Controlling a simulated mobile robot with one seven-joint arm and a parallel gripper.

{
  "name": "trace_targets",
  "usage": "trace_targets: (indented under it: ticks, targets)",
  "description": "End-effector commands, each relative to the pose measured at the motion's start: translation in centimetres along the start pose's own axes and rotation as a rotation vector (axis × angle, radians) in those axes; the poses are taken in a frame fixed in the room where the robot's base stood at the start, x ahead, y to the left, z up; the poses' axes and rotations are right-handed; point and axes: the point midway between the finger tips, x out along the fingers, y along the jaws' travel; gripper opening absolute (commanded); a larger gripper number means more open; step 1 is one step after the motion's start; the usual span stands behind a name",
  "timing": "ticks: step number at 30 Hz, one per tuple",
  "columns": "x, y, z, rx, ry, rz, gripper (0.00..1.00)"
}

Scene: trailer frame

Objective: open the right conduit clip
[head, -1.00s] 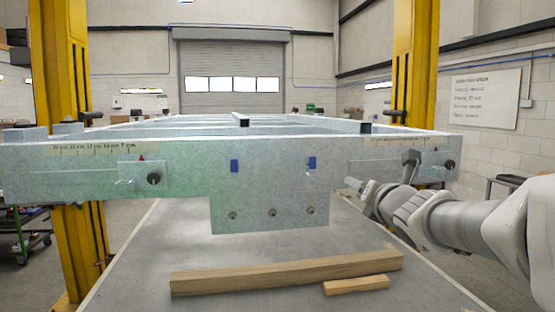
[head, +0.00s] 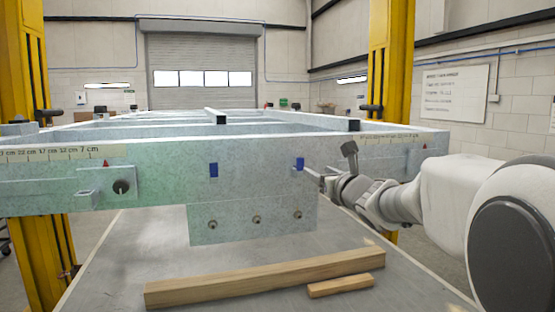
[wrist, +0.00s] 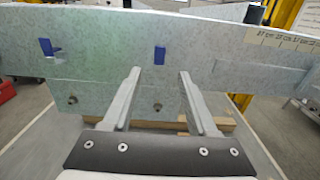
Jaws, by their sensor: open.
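The right conduit clip is a small blue piece (head: 299,163) on the front face of the pale speckled beam (head: 255,180). It also shows as an upright blue tab in the wrist view (wrist: 160,54). My gripper (head: 314,174) is just to the right of this clip in the head view. In the wrist view my gripper (wrist: 159,72) is open and empty, and the clip appears between and slightly beyond its fingertips. I cannot tell whether they touch. A second blue clip (head: 213,170) is farther left on the beam, also seen in the wrist view (wrist: 48,47).
A lower plate with several dark holes (head: 256,220) hangs below the clips. Dark knobs (head: 121,187) and printed scales sit toward the beam's ends. A long wooden bar (head: 265,277) and a short one (head: 340,286) lie on the grey table below. Yellow posts (head: 390,60) stand behind.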

Motion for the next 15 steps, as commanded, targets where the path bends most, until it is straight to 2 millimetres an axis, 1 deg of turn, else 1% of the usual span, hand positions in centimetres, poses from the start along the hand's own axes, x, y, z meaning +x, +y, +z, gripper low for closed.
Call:
trace_targets:
  ticks: [1, 3, 15]
  targets:
    - [1.0, 0.0, 0.2, 0.000, 0.002, 0.002, 0.58]
    - [2.2, 0.0, 0.2, 0.002, 0.002, 0.001, 0.58]
    - [8.8, 0.0, 0.3, 0.002, 0.002, 0.000, 0.58]
